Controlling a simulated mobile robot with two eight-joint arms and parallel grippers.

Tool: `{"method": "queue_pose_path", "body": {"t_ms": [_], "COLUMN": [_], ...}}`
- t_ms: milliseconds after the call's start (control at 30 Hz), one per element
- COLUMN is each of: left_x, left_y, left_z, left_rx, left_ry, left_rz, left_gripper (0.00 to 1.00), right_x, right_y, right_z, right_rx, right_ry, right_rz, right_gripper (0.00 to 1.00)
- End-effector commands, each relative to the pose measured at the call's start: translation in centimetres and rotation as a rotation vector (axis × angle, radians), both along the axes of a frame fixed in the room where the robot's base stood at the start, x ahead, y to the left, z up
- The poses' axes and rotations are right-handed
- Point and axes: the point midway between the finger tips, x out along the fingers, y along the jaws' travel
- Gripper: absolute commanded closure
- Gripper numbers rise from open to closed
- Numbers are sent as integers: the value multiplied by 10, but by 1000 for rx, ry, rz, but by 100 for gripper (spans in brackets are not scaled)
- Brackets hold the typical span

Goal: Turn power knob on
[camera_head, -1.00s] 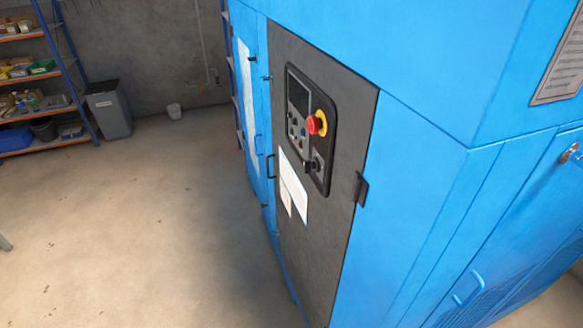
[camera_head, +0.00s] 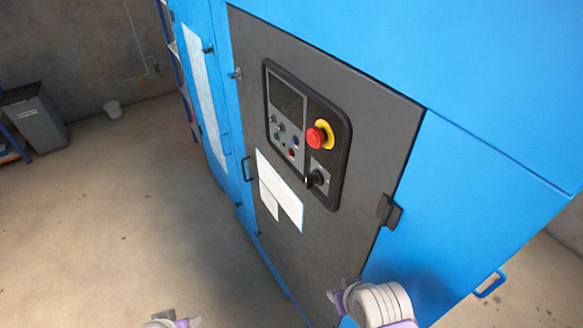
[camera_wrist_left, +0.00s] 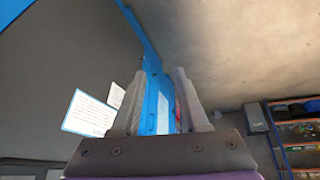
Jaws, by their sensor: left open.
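The power knob, a black rotary knob (camera_head: 318,178), sits at the lower right of the black control panel (camera_head: 341,143) on the dark grey cabinet door, below the red emergency button. Its handle's exact angle is too small to tell. My left gripper (camera_wrist_left: 159,76) is open and empty in the left wrist view, with the blue cabinet edge and floor beyond its fingers. The knob is not visible there. In the head view only parts of my arms show at the bottom edge, well below the panel.
The red emergency button (camera_head: 316,137) with a yellow collar sits just above the knob. A black door latch (camera_head: 389,211) sticks out at the right. White paper sheets (camera_head: 280,190) are on the door. Open concrete floor (camera_head: 110,235) lies to the left; a grey bin (camera_head: 35,120) stands at the back.

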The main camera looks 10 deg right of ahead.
Motion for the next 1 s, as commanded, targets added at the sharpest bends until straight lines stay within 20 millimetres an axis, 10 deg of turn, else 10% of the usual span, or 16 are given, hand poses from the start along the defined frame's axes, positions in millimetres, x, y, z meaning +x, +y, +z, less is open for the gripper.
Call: {"method": "queue_pose_path", "body": {"t_ms": [267,500,733,1000], "left_x": [39,98,146,161], "left_y": [-86,-165,-191,-200], "left_z": [20,84,149,170], "left_rx": [-643,-1318,-1722,-1818], "left_ry": [196,629,1106,1281], "left_rz": [414,817,1015,1050], "left_gripper": [56,56,56,56], "right_x": [-8,-13,-16,-16], "right_y": [0,0,0,0], "right_z": [-22,-39,-50,-51], "right_rx": [0,0,0,0], "right_ry": [14,24,29,29], "right_rz": [0,0,0,0], "right_gripper": [60,60,60,60]}}
